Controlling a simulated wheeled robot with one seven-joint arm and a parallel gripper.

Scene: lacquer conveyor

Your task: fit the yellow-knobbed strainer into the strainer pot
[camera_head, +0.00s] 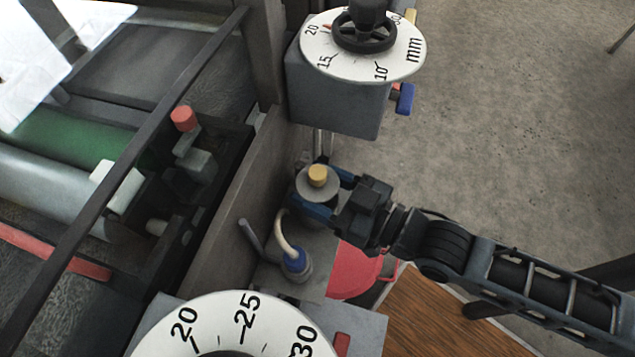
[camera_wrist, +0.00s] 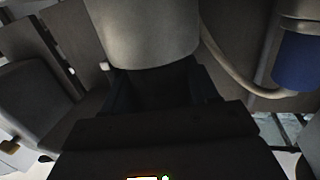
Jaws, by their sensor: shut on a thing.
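The strainer shows in the head view as a grey round body (camera_head: 313,190) with a yellow knob (camera_head: 318,174) on top, looking roughly upright. My gripper (camera_head: 325,193) reaches in from the right, with its blue fingers on either side of the strainer, and is shut on it. In the wrist view a smooth grey cylindrical body (camera_wrist: 145,35), likely the strainer, fills the top middle in front of the dark jaws. I cannot make out the strainer pot; the strainer and fingers may hide it. Whether the strainer's lower end is inside anything does not show.
A pale hose with a blue fitting (camera_head: 295,262) stands close below the gripper; the blue part also shows in the wrist view (camera_wrist: 300,62). Large dials (camera_head: 405,62) (camera_head: 235,315) stand behind and in front. A grey wall (camera_head: 240,190) lies left; a red round object (camera_head: 357,272) lies below the arm.

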